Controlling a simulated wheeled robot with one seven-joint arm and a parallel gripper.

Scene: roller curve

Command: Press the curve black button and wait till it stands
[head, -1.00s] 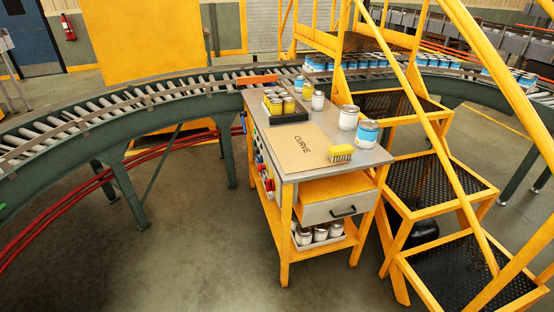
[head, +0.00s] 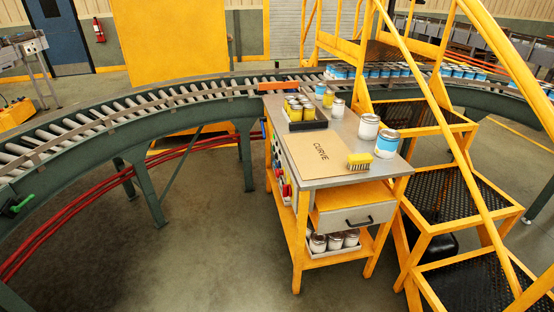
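A yellow-framed workbench cart (head: 345,183) with a grey top stands right of the middle in the head view. A tan board marked CURVE (head: 318,157) lies on its top. The control panel (head: 279,165) is on the cart's left side, seen at a steep angle. Small red and pale controls show there, but I cannot make out a black button. Behind the cart runs the curved roller conveyor (head: 150,104), with bare rollers to the left and cans (head: 380,71) on it to the right. My gripper is not in view.
A yellow step ladder (head: 450,190) stands close at the cart's right. Cans, a tray and a yellow brush (head: 360,160) are on the cart top. Red pipes (head: 100,205) run under the conveyor. The floor (head: 215,240) left of the cart is clear.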

